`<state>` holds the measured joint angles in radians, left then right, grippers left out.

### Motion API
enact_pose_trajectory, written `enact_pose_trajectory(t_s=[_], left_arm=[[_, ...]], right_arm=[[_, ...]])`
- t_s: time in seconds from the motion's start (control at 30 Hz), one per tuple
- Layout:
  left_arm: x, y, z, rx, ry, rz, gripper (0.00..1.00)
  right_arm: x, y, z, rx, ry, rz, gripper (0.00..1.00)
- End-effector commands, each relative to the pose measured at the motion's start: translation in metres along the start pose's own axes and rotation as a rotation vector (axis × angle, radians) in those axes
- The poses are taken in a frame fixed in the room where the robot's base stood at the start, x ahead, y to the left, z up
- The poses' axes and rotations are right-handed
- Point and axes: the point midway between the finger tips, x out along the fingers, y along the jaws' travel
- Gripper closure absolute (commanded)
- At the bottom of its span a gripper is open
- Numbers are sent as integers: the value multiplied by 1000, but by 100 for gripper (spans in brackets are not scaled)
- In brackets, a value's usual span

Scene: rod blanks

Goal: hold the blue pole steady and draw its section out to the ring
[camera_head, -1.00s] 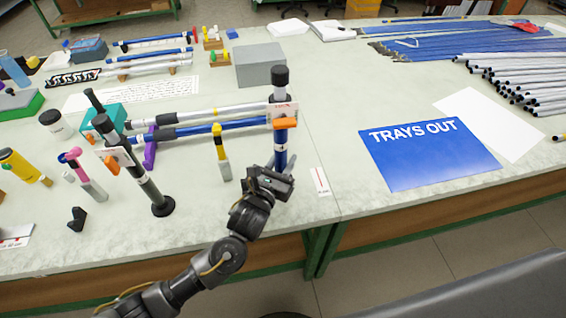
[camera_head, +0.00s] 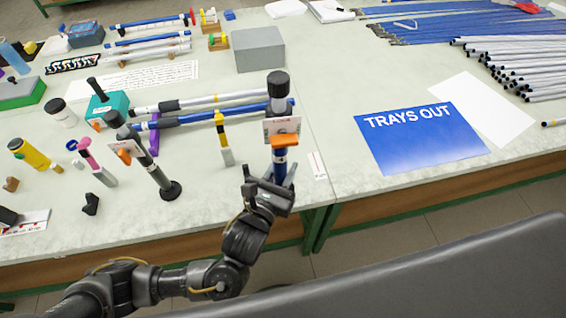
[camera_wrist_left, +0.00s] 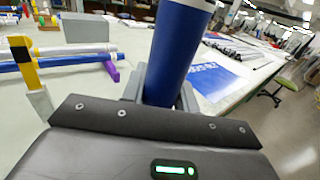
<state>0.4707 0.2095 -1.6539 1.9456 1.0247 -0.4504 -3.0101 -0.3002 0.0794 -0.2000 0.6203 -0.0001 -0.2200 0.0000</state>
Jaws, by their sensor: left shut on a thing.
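The blue pole (camera_head: 280,160) stands near upright close to the table's front edge. It has a black cap (camera_head: 278,84), a short silver section (camera_head: 281,106) below it, a white tag (camera_head: 276,128) and an orange lever (camera_head: 285,141). My left gripper (camera_head: 268,185) is shut on the lower blue tube. In the left wrist view the blue tube (camera_wrist_left: 178,50) rises between the fingers. The pole's foot is hidden by my gripper, and I cannot make out a ring mark on the silver section. My right gripper is not in view.
A black pole (camera_head: 155,175) stands on a round foot to the left. A yellow and silver tool (camera_head: 223,135) stands close behind my gripper. A blue sign (camera_head: 420,150) reads TRAYS OUT. A grey box (camera_head: 258,50) and lying tubes are farther back.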

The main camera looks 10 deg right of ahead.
Motion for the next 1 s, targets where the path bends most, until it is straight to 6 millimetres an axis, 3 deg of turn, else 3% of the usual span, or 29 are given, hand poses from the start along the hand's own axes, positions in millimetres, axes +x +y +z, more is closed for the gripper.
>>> enact_pose_trajectory(t_s=[0.27, 1.0], left_arm=[[2, 1, -2, 0, -3, 0, 100], [46, 22, -41, 1, -3, 0, 100]], right_arm=[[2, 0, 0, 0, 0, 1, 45], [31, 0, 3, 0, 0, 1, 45]])
